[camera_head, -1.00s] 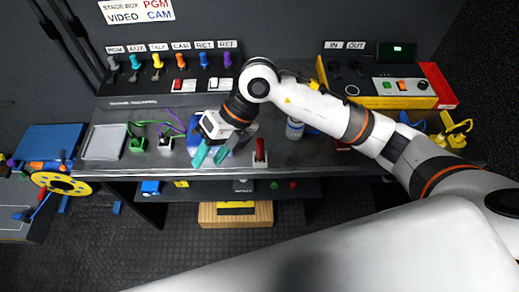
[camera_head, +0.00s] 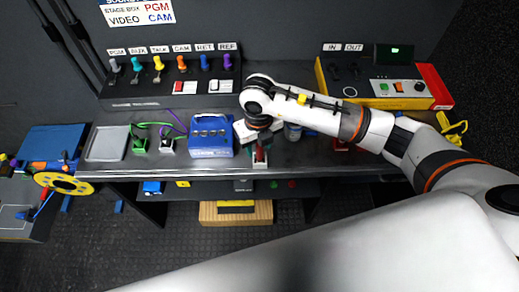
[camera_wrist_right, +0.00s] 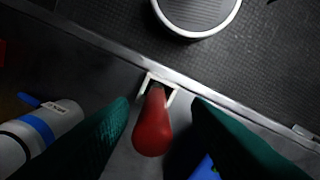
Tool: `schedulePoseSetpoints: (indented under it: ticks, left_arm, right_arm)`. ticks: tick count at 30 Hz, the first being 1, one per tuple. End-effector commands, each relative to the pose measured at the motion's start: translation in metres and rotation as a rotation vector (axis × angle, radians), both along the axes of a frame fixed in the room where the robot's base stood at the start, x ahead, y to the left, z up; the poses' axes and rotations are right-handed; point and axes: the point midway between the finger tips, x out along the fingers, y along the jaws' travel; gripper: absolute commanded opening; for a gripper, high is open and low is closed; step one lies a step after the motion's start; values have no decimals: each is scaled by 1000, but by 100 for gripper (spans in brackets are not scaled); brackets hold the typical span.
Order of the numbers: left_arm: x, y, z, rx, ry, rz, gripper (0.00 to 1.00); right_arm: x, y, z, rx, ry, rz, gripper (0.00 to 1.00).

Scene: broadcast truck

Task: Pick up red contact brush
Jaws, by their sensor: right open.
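The red contact brush (camera_head: 260,155) stands near the front edge of the dark counter, partly covered by my right gripper in the head view. In the right wrist view its rounded red handle (camera_wrist_right: 152,128) sits by a small pale bracket at the counter edge. My right gripper (camera_wrist_right: 162,108) is open, with one teal finger on each side of the handle. Neither finger visibly touches it. In the head view the gripper (camera_head: 259,147) is over the brush and its fingers are mostly hidden. My left gripper is not in view.
A blue box (camera_head: 211,136) stands close left of the brush. A white and blue cylinder (camera_wrist_right: 40,130) stands on its other side. A grey tray (camera_head: 105,143) and small green and grey clips lie farther left. A yellow and red panel (camera_head: 385,98) stands back right.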

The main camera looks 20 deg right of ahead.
Motion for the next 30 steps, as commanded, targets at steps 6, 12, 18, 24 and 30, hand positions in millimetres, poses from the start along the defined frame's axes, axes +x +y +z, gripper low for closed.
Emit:
schedulePoseSetpoints:
  ticks: [6, 12, 18, 24, 30]
  left_arm:
    - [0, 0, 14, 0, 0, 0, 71]
    - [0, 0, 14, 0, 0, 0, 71]
    - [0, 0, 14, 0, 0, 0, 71]
    - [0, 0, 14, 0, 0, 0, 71]
    - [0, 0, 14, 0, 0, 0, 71]
  right_arm:
    - [2, -4, -31, -1, 4, 0, 45]
    - [2, -3, -40, 1, 1, 1, 45]
    - [2, -4, -40, 1, 1, 1, 33]
    - [2, -4, -40, 1, 1, 0, 0]
    - [2, -4, -39, 1, 1, 0, 0]
